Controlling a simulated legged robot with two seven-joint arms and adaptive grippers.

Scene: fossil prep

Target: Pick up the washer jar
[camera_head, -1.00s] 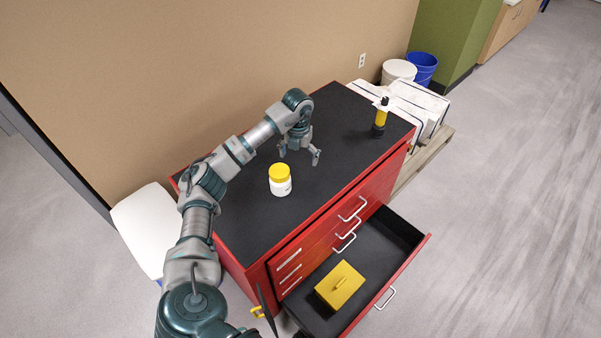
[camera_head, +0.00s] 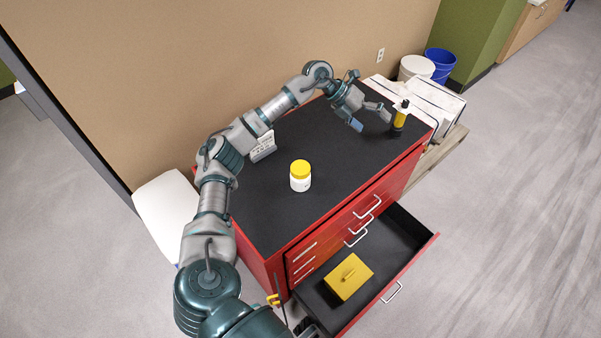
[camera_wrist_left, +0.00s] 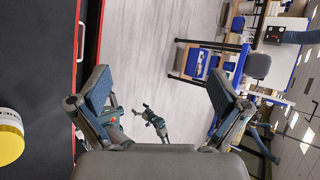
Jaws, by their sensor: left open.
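The washer jar appears to be the white jar with a yellow lid (camera_head: 300,178), standing upright on the black top of the red cabinet. Its yellow lid (camera_wrist_left: 10,135) also shows at the left edge of the left wrist view. My left gripper (camera_head: 372,120) is open and empty above the cabinet top, to the right of and beyond the jar, apart from it. Its two spread fingers (camera_wrist_left: 158,92) frame floor in the left wrist view. A small grey jointed claw (camera_wrist_left: 150,118) below, probably my right gripper, shows there too; its jaws are too small to read.
A yellow-and-black bottle (camera_head: 400,115) stands near my left gripper. A white printed sign (camera_head: 263,146) stands behind the jar, beside my arm. An open drawer (camera_head: 405,249) holds a yellow box (camera_head: 348,277). The cabinet top (camera_head: 340,205) around the jar is clear.

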